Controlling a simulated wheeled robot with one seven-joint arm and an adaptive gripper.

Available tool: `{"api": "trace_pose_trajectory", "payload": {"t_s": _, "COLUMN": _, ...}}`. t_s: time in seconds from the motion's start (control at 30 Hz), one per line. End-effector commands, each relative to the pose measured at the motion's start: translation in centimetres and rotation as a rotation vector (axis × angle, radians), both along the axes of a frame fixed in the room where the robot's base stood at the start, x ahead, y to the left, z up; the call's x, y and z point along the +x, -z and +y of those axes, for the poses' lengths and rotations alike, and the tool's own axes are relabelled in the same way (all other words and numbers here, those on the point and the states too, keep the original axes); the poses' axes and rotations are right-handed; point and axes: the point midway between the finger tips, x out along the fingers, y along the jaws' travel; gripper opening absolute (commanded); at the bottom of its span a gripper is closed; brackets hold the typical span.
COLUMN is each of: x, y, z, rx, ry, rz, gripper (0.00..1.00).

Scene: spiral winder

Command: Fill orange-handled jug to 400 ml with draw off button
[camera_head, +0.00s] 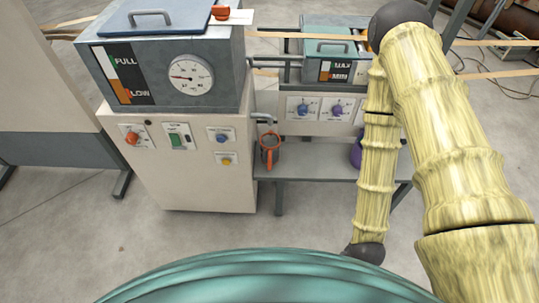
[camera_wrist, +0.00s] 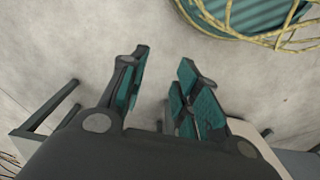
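The orange-handled jug (camera_head: 270,150) stands on a grey shelf (camera_head: 315,160) to the right of the white cabinet (camera_head: 190,185), below a small spout (camera_head: 263,117). The level of liquid in it is too small to tell. The cabinet front carries a yellow button (camera_head: 227,160), a blue knob (camera_head: 221,138), a green switch (camera_head: 178,141) and an orange-red knob (camera_head: 132,138); their labels are unreadable, so I cannot tell which is the draw off button. My gripper (camera_wrist: 163,65) is open and empty over bare floor in the wrist view, away from jug and cabinet.
A grey tank (camera_head: 150,75) with a dial and a FULL/LOW gauge sits on the cabinet. A teal-lidded unit (camera_head: 330,65) with blue and purple knobs stands behind the shelf. A purple object (camera_head: 356,154) is partly hidden by my arm. Floor before the cabinet is clear.

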Motion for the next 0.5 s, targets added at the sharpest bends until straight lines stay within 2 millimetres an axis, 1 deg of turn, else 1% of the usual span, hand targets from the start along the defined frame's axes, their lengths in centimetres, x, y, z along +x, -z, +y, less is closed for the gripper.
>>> {"api": "trace_pose_trajectory", "payload": {"t_s": 0.03, "x": 0.0, "y": 0.0, "z": 0.0, "rx": 0.0, "ry": 0.0, "rz": 0.0, "gripper": 0.16}}
{"api": "trace_pose_trajectory", "payload": {"t_s": 0.1, "x": 0.0, "y": 0.0, "z": 0.0, "rx": 0.0, "ry": 0.0, "rz": 0.0, "gripper": 0.03}}
{"api": "trace_pose_trajectory", "payload": {"t_s": 0.13, "x": 0.0, "y": 0.0, "z": 0.0, "rx": 0.0, "ry": 0.0, "rz": 0.0, "gripper": 0.0}}
{"api": "trace_pose_trajectory", "payload": {"t_s": 0.5, "x": 0.0, "y": 0.0, "z": 0.0, "rx": 0.0, "ry": 0.0, "rz": 0.0, "gripper": 0.0}}
